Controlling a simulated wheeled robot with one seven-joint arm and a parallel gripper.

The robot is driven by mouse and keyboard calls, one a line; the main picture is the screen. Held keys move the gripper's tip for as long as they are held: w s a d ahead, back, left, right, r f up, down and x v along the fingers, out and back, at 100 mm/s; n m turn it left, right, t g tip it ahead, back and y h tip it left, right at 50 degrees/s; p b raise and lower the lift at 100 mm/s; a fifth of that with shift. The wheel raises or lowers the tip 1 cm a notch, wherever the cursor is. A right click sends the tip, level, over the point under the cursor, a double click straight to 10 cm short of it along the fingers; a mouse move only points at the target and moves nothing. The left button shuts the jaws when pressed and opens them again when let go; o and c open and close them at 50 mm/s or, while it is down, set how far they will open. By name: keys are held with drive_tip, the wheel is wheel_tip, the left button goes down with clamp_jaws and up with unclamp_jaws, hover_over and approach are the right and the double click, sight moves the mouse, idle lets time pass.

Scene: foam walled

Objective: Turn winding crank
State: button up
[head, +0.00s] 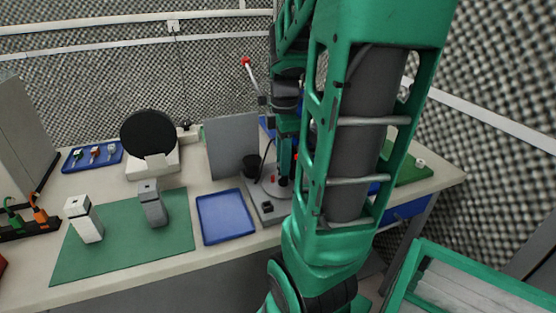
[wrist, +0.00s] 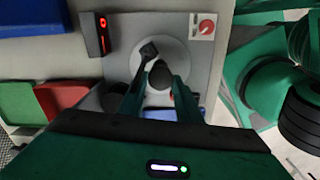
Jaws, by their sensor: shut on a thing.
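The winding crank unit sits on a grey base plate (wrist: 200,75) in the wrist view, with a pale round disc (wrist: 178,50) in its middle. A dark crank arm with a square black end (wrist: 148,50) lies over the disc. My gripper (wrist: 159,82) has its two green fingers on either side of a dark rounded crank handle (wrist: 160,74) and is shut on it. In the head view my gripper (head: 283,174) reaches down over the grey base plate (head: 254,203); my arm hides much of the unit.
A blue tray (head: 225,216), a green mat (head: 120,255), a grey panel (head: 232,146) and a black disc on a stand (head: 149,133) lie left.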

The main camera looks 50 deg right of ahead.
drive_tip(key=shift+w+d+n, duration=0.1)
drive_tip(key=shift+n, duration=1.25)
drive_tip(key=shift+d+n, duration=0.1)
drive_tip(key=shift+n, duration=1.25)
drive_tip(key=shift+c, duration=0.2)
drive_tip(key=shift+w+r+n, duration=0.1)
drive_tip(key=shift+n, duration=1.9)
drive_tip(key=shift+n, duration=0.5)
drive_tip(key=o, duration=1.1)
drive_tip(key=shift+w+a, duration=0.1)
drive_tip(key=shift+c, duration=0.2)
drive_tip(key=shift+s, duration=0.2)
wheel_tip(320, 180, up, 11)
